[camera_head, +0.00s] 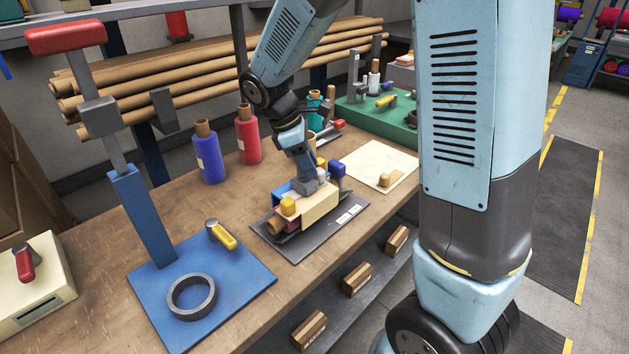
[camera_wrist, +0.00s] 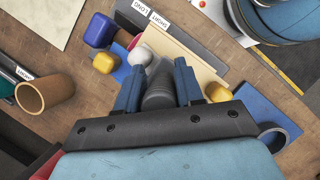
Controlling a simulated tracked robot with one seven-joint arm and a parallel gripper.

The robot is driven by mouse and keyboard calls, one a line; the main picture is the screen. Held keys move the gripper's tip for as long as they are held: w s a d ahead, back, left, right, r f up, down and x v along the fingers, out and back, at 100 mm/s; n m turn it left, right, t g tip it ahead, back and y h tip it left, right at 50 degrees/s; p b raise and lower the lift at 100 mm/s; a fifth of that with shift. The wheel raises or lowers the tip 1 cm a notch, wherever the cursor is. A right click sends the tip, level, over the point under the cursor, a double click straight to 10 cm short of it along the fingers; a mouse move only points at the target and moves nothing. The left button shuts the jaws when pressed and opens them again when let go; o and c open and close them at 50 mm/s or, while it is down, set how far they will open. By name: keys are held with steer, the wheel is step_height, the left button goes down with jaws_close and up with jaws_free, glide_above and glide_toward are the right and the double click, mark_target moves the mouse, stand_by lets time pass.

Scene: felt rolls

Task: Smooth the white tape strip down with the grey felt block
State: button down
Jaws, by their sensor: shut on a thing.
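My gripper (camera_head: 306,180) is low over a fixture on a dark grey mat (camera_head: 297,246) at the middle of the bench. In the wrist view my gripper (camera_wrist: 158,70) has its two blue fingers on either side of a dark grey block (camera_wrist: 159,93), which looks like the felt block, and is shut on it. A cream panel (camera_head: 321,204) stands right beside and under the block; it also shows in the wrist view (camera_wrist: 202,68). I cannot tell whether the block touches it. I cannot make out the white tape strip; the gripper and block may hide it.
Yellow (camera_head: 288,205) and blue (camera_head: 336,169) knobs stand at the fixture's ends, close to my gripper. Blue (camera_head: 208,157) and red (camera_head: 248,138) rolls stand behind. A blue board (camera_head: 243,279) with a dark ring (camera_head: 192,296) lies left, a cream board (camera_head: 372,160) right.

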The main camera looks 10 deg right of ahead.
steer(key=shift+a, duration=0.1)
steer(key=shift+s+a, duration=0.4)
steer(key=shift+a, duration=0.3)
steer(key=shift+s+a, duration=0.35)
steer(key=shift+a, duration=0.35)
steer(key=shift+w+d+f, duration=0.1)
steer(key=shift+w+d, duration=0.15)
steer(key=shift+d, duration=0.3)
steer(key=shift+w+d+f, duration=0.1)
steer(key=shift+w+d, duration=0.1)
steer(key=shift+d, duration=0.3)
steer(key=shift+a, duration=0.1)
steer(key=shift+r, duration=0.1)
steer(key=shift+s+a+r, duration=0.1)
steer(key=shift+s+a, duration=0.3)
steer(key=shift+a, duration=0.4)
steer(key=shift+w+d, duration=0.1)
